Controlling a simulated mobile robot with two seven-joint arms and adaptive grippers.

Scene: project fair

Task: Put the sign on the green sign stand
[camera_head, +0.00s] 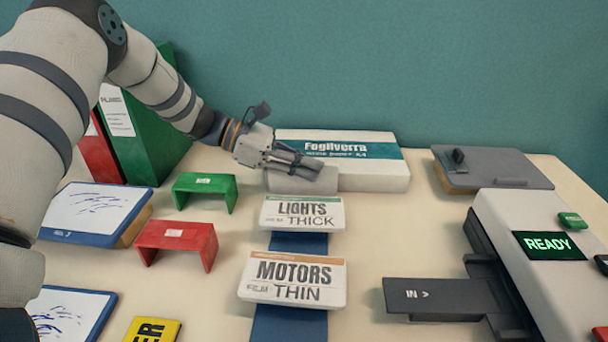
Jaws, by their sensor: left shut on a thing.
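My left gripper (310,166) is shut on a pale, blank-looking plate (302,184), just in front of the white paper box. The fingers hide part of the plate, and no writing shows on it; I cannot tell if it touches the table. The green sign stand (205,183) is a small bridge with a white label, standing empty to the left of the gripper. A sign reading LIGHTS THICK (302,214) and one reading MOTORS THIN (293,281) are in front of the gripper on a blue strip (299,244). My right gripper is not in view.
A red stand (177,237) is in front of the green one. White-faced boards (95,208), a yellow sign (152,330) and upright folders (155,130) are at left. The paper box (376,177), a grey case (492,168) and a READY machine (545,245) are at right.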

